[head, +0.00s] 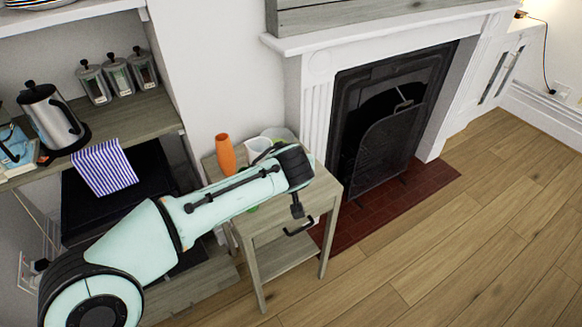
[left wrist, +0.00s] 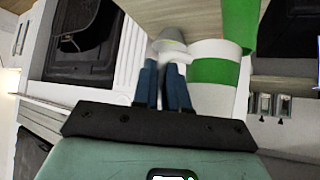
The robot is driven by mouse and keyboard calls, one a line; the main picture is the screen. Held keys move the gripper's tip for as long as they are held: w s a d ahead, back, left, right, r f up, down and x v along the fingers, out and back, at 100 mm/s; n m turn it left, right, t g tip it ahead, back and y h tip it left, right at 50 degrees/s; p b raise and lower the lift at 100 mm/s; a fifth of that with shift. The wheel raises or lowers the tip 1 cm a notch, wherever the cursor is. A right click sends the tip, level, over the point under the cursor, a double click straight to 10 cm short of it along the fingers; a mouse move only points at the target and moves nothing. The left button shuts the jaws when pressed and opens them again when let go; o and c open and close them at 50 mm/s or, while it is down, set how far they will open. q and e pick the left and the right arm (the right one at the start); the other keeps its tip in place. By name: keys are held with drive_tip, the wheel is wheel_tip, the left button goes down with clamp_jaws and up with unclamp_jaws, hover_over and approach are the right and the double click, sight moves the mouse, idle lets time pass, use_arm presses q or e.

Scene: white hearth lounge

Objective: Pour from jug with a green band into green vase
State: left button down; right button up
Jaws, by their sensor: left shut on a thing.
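In the left wrist view my left gripper (left wrist: 164,82) is shut on a white part beside the white jug with a green band (left wrist: 214,72), which looks like its handle. The jug stands close to the right of the fingers; its exact tilt is hard to tell. The green vase (left wrist: 240,20) shows at the top, next to the jug's end and partly cut off by the frame. In the head view my left arm covers the gripper and most of the jug and vase; only a small green patch (head: 252,209) shows below the arm. My right gripper is not in view.
The small grey side table (head: 262,257) also bears an orange vase (head: 226,153) and pale containers (head: 277,134), partly behind my arm. A fireplace (head: 385,150) is to the right. A shelf (head: 130,125) with kettle (head: 48,112) and jars is to the left. Floor at right is clear.

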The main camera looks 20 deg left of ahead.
use_arm(q)
wheel_tip(320, 180, up, 4)
drive_tip(key=shift+r+p, duration=0.1)
drive_tip(key=shift+p, duration=1.1)
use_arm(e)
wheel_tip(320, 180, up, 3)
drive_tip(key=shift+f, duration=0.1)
use_arm(q)
drive_tip(key=m+h+p, duration=0.1)
drive_tip(key=m+p, duration=0.1)
drive_tip(key=p, duration=0.2)
drive_tip(key=s+f+m+h+p, duration=0.1)
drive_tip(key=m+h+p, duration=0.1)
drive_tip(key=p, duration=0.3)
drive_tip(key=s+f+m+h+p, duration=0.1)
drive_tip(key=m+h+p, duration=0.1)
drive_tip(key=m+p, duration=0.1)
drive_tip(key=shift+s+a+f+p, duration=0.1)
drive_tip(key=shift+s+f+p, duration=0.05)
drive_tip(key=shift+p, duration=0.75)
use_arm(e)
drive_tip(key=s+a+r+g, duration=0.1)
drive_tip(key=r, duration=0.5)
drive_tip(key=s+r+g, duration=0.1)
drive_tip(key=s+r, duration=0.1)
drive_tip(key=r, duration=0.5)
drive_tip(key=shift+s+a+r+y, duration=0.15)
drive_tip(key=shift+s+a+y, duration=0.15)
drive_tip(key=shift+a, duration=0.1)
